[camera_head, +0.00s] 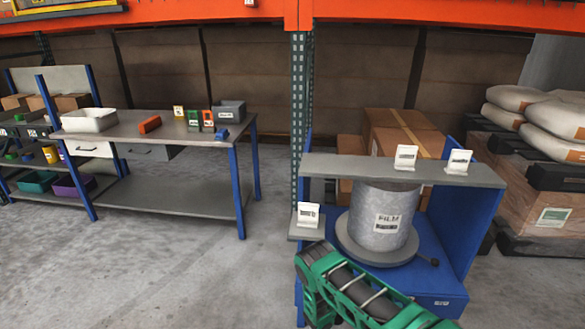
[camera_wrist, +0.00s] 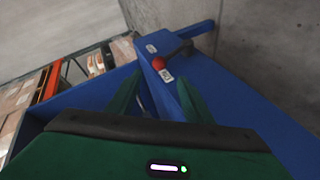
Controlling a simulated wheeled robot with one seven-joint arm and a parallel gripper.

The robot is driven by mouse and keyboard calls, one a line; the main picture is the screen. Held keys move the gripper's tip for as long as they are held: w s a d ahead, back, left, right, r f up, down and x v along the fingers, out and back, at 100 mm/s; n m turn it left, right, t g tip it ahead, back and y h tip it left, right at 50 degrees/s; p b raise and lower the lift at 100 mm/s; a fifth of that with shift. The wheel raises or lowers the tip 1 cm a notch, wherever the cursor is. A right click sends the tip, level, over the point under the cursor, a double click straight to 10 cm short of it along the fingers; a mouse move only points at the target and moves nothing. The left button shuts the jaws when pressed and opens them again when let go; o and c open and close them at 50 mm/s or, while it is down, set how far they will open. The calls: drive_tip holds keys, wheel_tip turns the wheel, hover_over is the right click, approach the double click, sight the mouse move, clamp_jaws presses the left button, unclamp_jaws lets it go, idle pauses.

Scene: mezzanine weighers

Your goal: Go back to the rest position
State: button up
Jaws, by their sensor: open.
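My gripper (camera_wrist: 157,90) shows in the wrist view with its two green fingers apart and nothing held between them. Behind the fingers are blue panels (camera_wrist: 235,100) and a lever with a red knob (camera_wrist: 158,63) beside a small white label. In the head view my green arm reaches in from the bottom, in front of the blue stand (camera_head: 478,235); the fingers cannot be made out there. On the stand a grey roll marked FILM (camera_head: 378,222) sits upright on a round grey plate (camera_head: 355,252).
A grey shelf (camera_head: 330,168) spans above the roll, with small white labelled holders (camera_head: 406,157). A workbench (camera_head: 190,135) with a white bin (camera_head: 88,119) stands left. Stacked sacks (camera_head: 550,115) on a pallet are at right. The floor (camera_head: 180,270) at left front is clear.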

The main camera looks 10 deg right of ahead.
drive_tip(key=d+r+m+g+y, duration=0.2)
drive_tip(key=r+y, duration=0.1)
drive_tip(key=r, duration=1.3)
drive_tip(key=d+r+m+g+y, duration=0.2)
drive_tip(key=r+g, duration=0.1)
drive_tip(key=r, duration=1.3)
drive_tip(key=s+a+r+t+y, duration=0.15)
drive_tip(key=s+r+y, duration=0.45)
drive_tip(key=s+r, duration=1.5)
drive_tip(key=s+a+r+y, duration=0.1)
drive_tip(key=s+a, duration=0.3)
drive_tip(key=s, duration=0.4)
drive_tip(key=s+a+r+n+t+y, duration=0.1)
drive_tip(key=s+a+r+y, duration=0.1)
drive_tip(key=s, duration=0.5)
drive_tip(key=a+r, duration=0.1)
drive_tip(key=a, duration=0.1)
drive_tip(key=shift+s+a, duration=0.4)
drive_tip(key=shift+w+f, duration=0.1)
drive_tip(key=shift+w, duration=0.05)
